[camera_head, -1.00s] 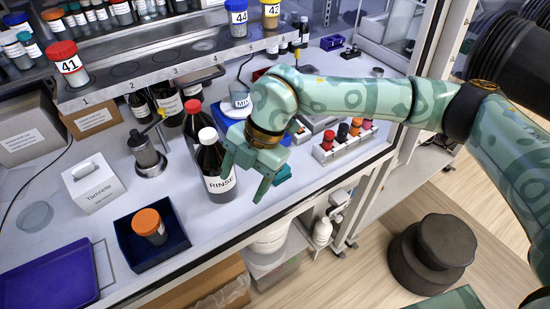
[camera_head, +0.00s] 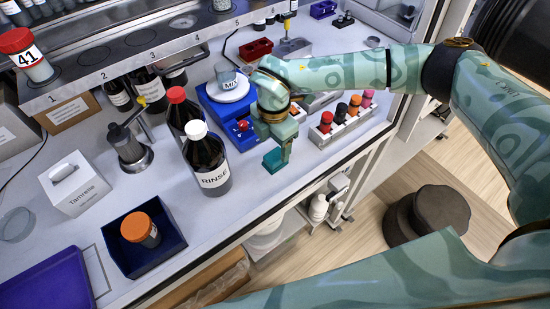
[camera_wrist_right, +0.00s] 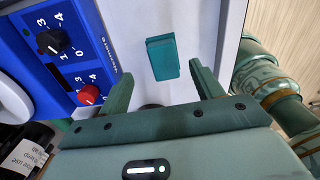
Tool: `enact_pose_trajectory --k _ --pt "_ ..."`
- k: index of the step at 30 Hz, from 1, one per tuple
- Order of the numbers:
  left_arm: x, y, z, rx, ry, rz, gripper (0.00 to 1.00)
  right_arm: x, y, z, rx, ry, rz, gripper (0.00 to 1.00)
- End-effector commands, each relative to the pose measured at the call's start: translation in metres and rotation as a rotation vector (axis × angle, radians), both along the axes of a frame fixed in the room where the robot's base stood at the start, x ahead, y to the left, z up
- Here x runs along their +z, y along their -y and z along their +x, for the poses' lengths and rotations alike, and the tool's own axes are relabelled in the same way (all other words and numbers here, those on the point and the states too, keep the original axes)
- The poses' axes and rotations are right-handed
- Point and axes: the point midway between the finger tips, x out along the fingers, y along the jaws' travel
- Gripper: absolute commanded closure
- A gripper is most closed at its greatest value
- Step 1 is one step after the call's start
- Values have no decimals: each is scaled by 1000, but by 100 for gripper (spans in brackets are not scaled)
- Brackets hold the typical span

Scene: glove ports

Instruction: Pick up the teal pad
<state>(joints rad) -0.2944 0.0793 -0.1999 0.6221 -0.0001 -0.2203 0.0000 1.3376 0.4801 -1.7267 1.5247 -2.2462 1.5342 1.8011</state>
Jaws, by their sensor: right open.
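The teal pad (camera_head: 273,161) is a small block lying on the white bench near its front edge, right of the RINSE bottle. In the right wrist view the pad (camera_wrist_right: 162,56) lies ahead of the fingertips, roughly centred between them. My right gripper (camera_head: 275,147) is just above and behind the pad in the head view, pointing down at it. In the right wrist view its two fingers (camera_wrist_right: 161,73) are apart with nothing held between them. The fingers do not visibly touch the pad. My left gripper is out of view.
The blue stirrer (camera_head: 226,103) with red and black knobs stands close to the gripper's left. The RINSE bottle (camera_head: 208,163) stands further left. A rack of colour-capped vials (camera_head: 339,120) is to the right. The bench's front edge is close to the pad.

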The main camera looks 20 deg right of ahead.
Motion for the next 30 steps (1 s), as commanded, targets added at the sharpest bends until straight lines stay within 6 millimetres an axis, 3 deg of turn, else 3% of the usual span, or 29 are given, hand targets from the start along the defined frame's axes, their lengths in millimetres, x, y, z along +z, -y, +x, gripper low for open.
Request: enact_pose_trajectory --k 9,17,22,23,30 --pt "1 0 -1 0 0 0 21 -46 -2 -7 0 -1 0 35" --pt "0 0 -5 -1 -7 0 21 -50 -2 -7 0 -1 0 35" --pt "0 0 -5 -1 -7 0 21 -50 -2 -7 0 -1 0 79" --pt "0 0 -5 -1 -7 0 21 -50 -2 -7 0 -1 0 83" --pt "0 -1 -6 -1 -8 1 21 -49 -2 -7 0 0 0 83"
